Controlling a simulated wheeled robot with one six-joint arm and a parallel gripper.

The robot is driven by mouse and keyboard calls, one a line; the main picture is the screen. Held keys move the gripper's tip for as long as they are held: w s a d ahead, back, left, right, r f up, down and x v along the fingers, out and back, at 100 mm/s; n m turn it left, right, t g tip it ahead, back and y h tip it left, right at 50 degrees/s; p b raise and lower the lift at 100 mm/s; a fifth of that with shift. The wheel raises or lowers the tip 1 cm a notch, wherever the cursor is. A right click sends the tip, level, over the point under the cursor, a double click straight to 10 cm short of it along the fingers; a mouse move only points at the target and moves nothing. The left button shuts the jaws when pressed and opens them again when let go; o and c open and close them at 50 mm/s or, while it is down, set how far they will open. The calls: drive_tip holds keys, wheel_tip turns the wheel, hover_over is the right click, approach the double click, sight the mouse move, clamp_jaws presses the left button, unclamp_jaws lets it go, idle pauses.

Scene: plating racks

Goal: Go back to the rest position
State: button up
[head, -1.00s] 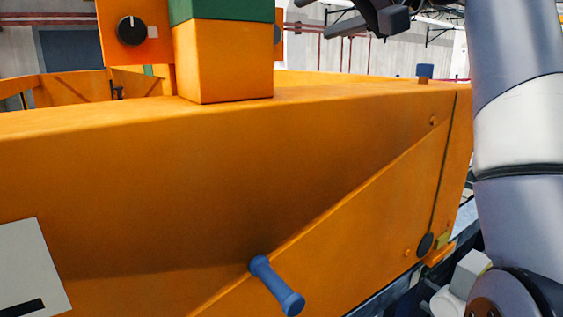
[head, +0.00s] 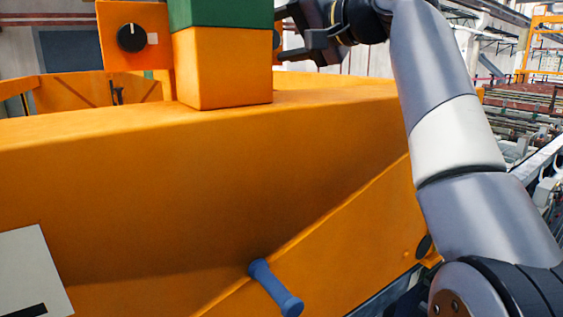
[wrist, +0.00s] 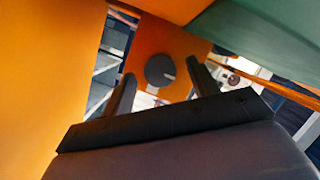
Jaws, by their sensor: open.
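My gripper (head: 282,34) is at the top of the head view, just right of the green and orange post (head: 222,68). Its two dark fingers are apart and point left, with nothing held between them. In the wrist view the open fingers (wrist: 161,90) frame a round dark knob (wrist: 160,69) on an orange plate (wrist: 178,90). The knob appears beyond the fingertips; I cannot tell the exact gap. My arm reaches up from the lower right of the head view.
The large orange housing (head: 200,180) fills the front, with a blue handle (head: 276,287) and a white label (head: 32,270). Machinery (head: 525,110) stands behind on the right.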

drive_tip(key=shift+w+f+m+y, duration=0.15)
drive_tip(key=shift+m+y, duration=0.25)
drive_tip(key=shift+m, duration=0.8)
drive_tip(key=m+b, duration=0.1)
drive_tip(key=m, duration=0.1)
drive_tip(key=m+y+b, duration=0.1)
drive_tip(key=shift+f+m+t, duration=0.3)
drive_tip(key=shift+m+t, duration=0.1)
drive_tip(key=m+t+b, duration=0.1)
drive_tip(key=m+b, duration=0.1)
drive_tip(key=m, duration=0.1)
drive_tip(key=m+b, duration=0.2)
drive_tip(key=m, duration=0.1)
drive_tip(key=shift+a+f+t+y, duration=0.1)
drive_tip(key=shift+t+y, duration=0.2)
drive_tip(key=shift+t, duration=0.1)
drive_tip(key=shift+s+m+t+b, duration=0.2)
drive_tip(key=shift+m+t+b, duration=0.2)
drive_tip(key=shift+m+b, duration=0.6)
drive_tip(key=shift+s+d, duration=0.3)
drive_tip(key=shift+d, duration=0.1)
